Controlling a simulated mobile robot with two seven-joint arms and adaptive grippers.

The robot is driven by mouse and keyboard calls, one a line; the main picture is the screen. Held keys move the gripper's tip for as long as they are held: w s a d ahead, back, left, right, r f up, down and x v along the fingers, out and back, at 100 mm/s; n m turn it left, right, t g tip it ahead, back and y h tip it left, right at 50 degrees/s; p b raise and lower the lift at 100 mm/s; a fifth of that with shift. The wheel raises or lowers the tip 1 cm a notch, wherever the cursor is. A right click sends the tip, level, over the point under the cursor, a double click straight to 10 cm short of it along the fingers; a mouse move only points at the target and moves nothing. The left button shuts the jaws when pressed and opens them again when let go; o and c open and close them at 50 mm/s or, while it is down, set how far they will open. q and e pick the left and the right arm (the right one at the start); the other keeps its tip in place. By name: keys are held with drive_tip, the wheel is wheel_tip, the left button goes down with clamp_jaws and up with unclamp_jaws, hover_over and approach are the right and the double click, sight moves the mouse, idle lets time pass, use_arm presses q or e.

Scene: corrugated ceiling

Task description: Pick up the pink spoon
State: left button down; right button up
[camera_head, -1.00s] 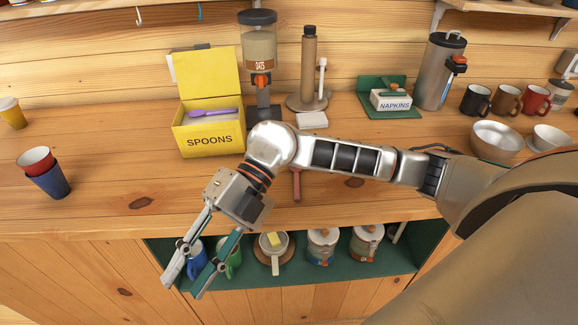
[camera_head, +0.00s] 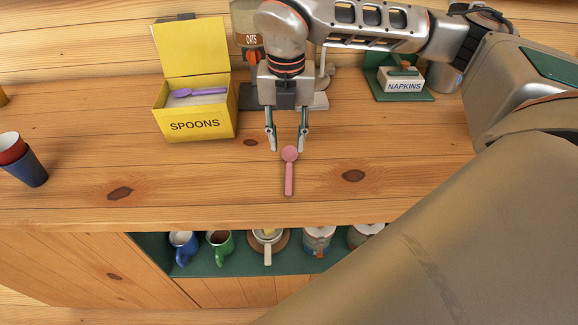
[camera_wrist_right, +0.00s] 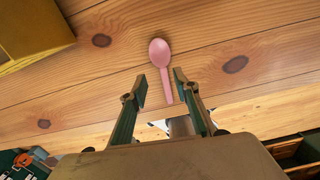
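The pink spoon (camera_head: 289,172) lies flat on the wooden counter, its bowl toward the back and its handle toward the front edge. My right gripper (camera_head: 287,145) is open and empty, with its fingertips just behind and above the spoon's bowl in the head view. In the right wrist view the spoon (camera_wrist_right: 162,62) shows beyond and between the two open fingers (camera_wrist_right: 160,88), with its handle end reaching between the tips. The fingers do not appear to touch it. My left gripper is in neither view.
A yellow SPOONS box (camera_head: 195,125) with a purple spoon (camera_head: 200,92) stands left of the gripper. A napkin holder (camera_head: 403,86) is at the back right. Mugs (camera_head: 220,246) sit on the shelf below. The counter around the spoon is clear.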

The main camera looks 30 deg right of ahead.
sight(290, 162)
drive_tip(key=f, duration=0.4)
drive_tip(key=shift+s+d+f, duration=0.2)
drive_tip(key=shift+s+f, duration=0.05)
drive_tip(key=shift+f, duration=0.45)
drive_tip(key=c, duration=0.8)
